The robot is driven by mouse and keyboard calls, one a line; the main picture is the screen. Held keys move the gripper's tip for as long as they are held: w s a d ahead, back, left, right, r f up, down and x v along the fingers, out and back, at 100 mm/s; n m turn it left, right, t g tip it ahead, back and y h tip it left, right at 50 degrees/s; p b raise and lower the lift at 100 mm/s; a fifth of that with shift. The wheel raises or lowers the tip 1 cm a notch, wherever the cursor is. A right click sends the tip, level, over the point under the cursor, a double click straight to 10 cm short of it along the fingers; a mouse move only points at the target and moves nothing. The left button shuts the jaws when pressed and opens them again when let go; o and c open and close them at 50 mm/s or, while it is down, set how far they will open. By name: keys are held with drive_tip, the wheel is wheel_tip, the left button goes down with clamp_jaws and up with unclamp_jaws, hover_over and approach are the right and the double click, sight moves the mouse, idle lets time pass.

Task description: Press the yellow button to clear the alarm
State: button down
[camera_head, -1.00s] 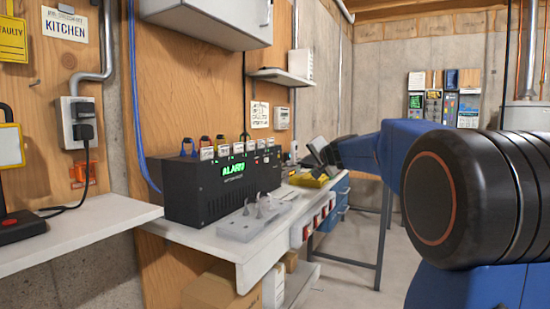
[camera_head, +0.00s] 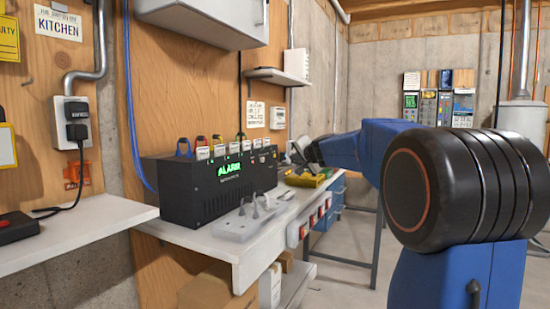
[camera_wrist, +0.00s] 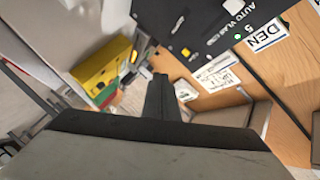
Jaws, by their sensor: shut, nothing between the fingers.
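A black box (camera_head: 205,193) with a green lit ALARM display (camera_head: 229,169) stands on the white bench. My gripper (camera_head: 308,152) is beyond its right end, over the bench near a yellow object (camera_head: 305,180). In the wrist view my gripper (camera_wrist: 163,78) is shut and empty. A dark panel (camera_wrist: 180,15) with white lettering, green lights and a small amber spot (camera_wrist: 185,52) lies just above the fingertips there. A small yellow patch (camera_wrist: 134,56) shows left of the tips. I cannot tell whether either is the yellow button. No contact is visible.
A clear tray (camera_head: 233,229) with small pointed pieces lies in front of the black box. A wall shelf (camera_head: 279,77) and a cabinet (camera_head: 205,20) hang above. A lower white bench (camera_head: 90,222) is at the left. Floor shows at the right.

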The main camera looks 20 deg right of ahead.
drive_tip(key=shift+w+a, duration=0.7)
drive_tip(key=shift+w, duration=0.2)
drive_tip(key=shift+w+a, duration=0.7)
drive_tip(key=shift+w, duration=0.2)
drive_tip(key=shift+w+a, duration=0.1)
idle(0.8)
drive_tip(key=shift+w+a, duration=0.15)
drive_tip(key=shift+w, duration=0.1)
drive_tip(key=shift+w+a, duration=0.25)
idle(0.9)
idle(0.3)
drive_tip(key=shift+s+d, duration=0.5)
drive_tip(key=shift+s, duration=0.1)
drive_tip(key=s+d, duration=0.1)
drive_tip(key=s, duration=0.1)
drive_tip(key=s+d, duration=0.2)
idle(0.5)
